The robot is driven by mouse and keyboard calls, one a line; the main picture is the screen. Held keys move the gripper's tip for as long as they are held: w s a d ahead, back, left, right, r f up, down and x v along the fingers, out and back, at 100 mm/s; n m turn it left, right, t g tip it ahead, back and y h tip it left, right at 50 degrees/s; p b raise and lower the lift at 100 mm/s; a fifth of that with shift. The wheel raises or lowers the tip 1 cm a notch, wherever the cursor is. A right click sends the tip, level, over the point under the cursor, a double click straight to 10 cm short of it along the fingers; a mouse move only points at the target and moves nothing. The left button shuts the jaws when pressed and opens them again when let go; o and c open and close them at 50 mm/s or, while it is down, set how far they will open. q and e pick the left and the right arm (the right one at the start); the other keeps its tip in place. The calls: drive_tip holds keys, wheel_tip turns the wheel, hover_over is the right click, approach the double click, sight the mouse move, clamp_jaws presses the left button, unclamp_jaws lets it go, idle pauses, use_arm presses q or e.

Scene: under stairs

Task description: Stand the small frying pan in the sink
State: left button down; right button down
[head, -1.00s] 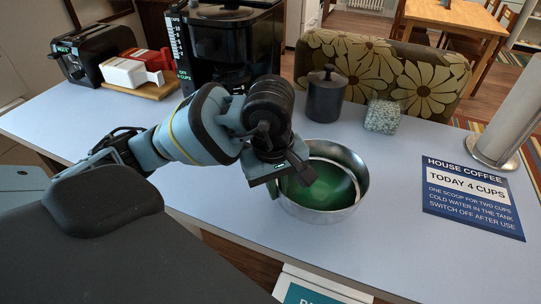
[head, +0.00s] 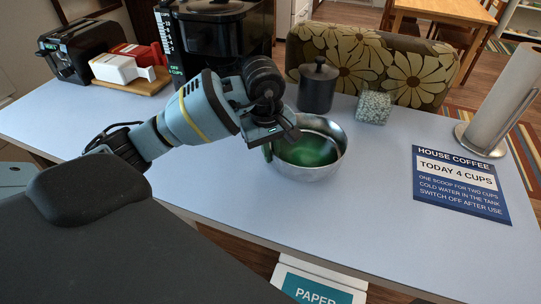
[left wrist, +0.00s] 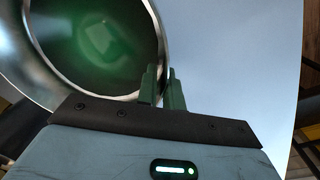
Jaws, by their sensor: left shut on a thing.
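No frying pan and no sink show in these views. A shiny metal bowl (head: 322,167), green inside, is over the pale blue counter in the head view. Its rim and green inside fill the upper left of the left wrist view (left wrist: 85,45). My left gripper (head: 268,150) is shut on the bowl's near left rim. Its two green fingers (left wrist: 163,90) are at the rim in the left wrist view. The bowl looks about level; I cannot tell whether its base touches the counter. My right gripper is not in view.
On the counter (head: 350,235), a dark lidded canister (head: 317,88) and a speckled cube (head: 374,107) stand behind the bowl. A coffee maker (head: 225,45), a toaster (head: 80,50), a blue sign (head: 460,185) and a paper roll (head: 497,100) are around. A paper bin (head: 315,285) is below the front edge.

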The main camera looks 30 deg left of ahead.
use_arm(q)
drive_tip(key=shift+f, duration=1)
drive_tip(key=c, duration=1.5)
unclamp_jaws()
drive_tip(key=shift+c, duration=0.2)
